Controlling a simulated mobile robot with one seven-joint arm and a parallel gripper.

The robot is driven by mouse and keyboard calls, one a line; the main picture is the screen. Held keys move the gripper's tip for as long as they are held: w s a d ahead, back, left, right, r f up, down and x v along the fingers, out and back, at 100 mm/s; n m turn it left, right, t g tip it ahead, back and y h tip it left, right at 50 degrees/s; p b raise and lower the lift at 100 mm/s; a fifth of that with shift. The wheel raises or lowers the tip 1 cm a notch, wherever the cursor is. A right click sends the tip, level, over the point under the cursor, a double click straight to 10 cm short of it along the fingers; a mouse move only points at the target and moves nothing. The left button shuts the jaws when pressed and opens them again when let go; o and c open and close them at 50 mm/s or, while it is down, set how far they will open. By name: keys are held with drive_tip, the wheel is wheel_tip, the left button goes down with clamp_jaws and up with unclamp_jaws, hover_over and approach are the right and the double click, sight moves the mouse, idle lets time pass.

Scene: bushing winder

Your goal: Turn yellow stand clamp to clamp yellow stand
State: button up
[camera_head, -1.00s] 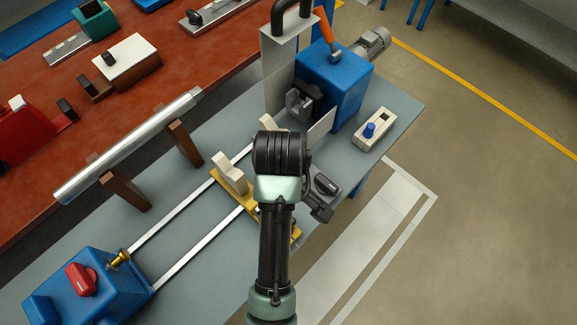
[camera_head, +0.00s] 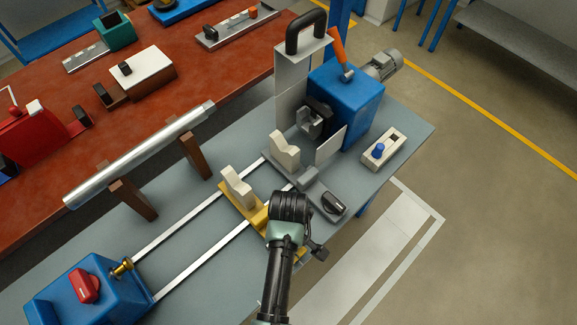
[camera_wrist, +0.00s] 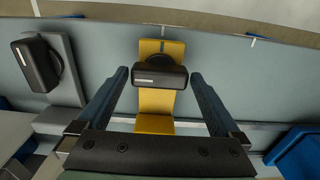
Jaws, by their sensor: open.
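The yellow stand (camera_head: 257,214) sits across the two rails, with a cream V-shaped support (camera_head: 237,187) on top. In the wrist view the yellow stand's base (camera_wrist: 158,102) runs between my fingers. Its clamp, a black knob (camera_wrist: 160,77) with a light line on it, lies crosswise on the yellow base. My gripper (camera_wrist: 160,85) is open, with one finger on each side of the black clamp and a visible gap to it on both sides. In the head view my wrist covers the clamp end of the stand, and the fingers are mostly hidden.
A grey stand (camera_head: 303,177) with another black clamp (camera_head: 333,203) is beside it; that clamp also shows in the wrist view (camera_wrist: 37,65). The rails (camera_head: 205,262) run to a blue tailstock (camera_head: 105,290). A blue motor housing (camera_head: 350,100) stands at the back right.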

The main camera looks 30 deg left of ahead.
drive_tip(key=shift+c, duration=0.3)
drive_tip(key=c, duration=1)
drive_tip(key=m+p, duration=0.2)
drive_tip(key=m, duration=0.1)
drive_tip(key=shift+r, duration=0.15)
drive_tip(key=m+p, duration=0.1)
drive_tip(key=m, duration=0.2)
drive_tip(key=shift+m+p, duration=0.3)
drive_tip(key=shift+p, duration=0.05)
drive_tip(key=m+p, duration=0.1)
drive_tip(key=m, duration=0.2)
drive_tip(key=shift+w+m+p, duration=0.1)
drive_tip(key=shift+m+p, duration=0.4)
drive_tip(key=shift+m, duration=1.6)
